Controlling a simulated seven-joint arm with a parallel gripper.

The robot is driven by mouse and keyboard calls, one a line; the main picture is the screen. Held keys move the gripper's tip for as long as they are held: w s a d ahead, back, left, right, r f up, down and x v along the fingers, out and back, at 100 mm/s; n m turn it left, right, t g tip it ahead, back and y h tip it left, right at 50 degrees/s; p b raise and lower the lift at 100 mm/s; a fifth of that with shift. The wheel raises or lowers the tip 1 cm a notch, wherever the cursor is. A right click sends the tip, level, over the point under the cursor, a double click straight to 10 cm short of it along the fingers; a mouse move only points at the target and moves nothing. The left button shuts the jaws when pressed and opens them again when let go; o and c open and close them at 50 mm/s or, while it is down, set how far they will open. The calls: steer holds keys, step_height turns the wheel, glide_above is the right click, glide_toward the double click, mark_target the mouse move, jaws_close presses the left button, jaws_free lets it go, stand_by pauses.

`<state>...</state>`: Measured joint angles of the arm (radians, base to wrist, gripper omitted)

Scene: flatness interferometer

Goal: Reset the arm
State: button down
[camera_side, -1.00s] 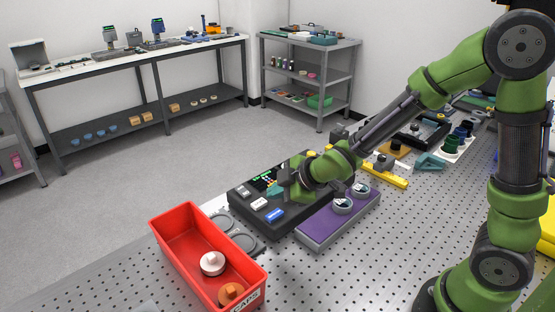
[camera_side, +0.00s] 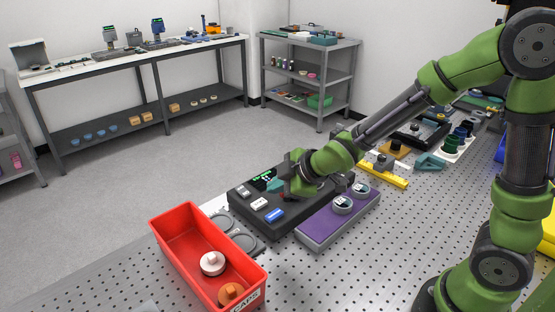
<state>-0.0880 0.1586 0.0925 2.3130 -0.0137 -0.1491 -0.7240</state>
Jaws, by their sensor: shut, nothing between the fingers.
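My gripper (camera_side: 291,187) is at the end of my green arm, low over the black control box (camera_side: 285,222). It is shut and empty. The box carries a small lit display (camera_side: 264,176), and white and blue buttons (camera_side: 274,215) show along its near side. My gripper hides part of the box's top right. I cannot tell whether the fingertips touch the box.
A purple-topped block (camera_side: 325,231) with two round pieces stands right of the box. A red bin (camera_side: 185,250) holding a white cap and an orange cap is at the front left. A yellow bar (camera_side: 388,176) lies behind. The perforated table (camera_side: 370,270) is bare in front.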

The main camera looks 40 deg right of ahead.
steer(key=c, duration=1.8)
jaws_free()
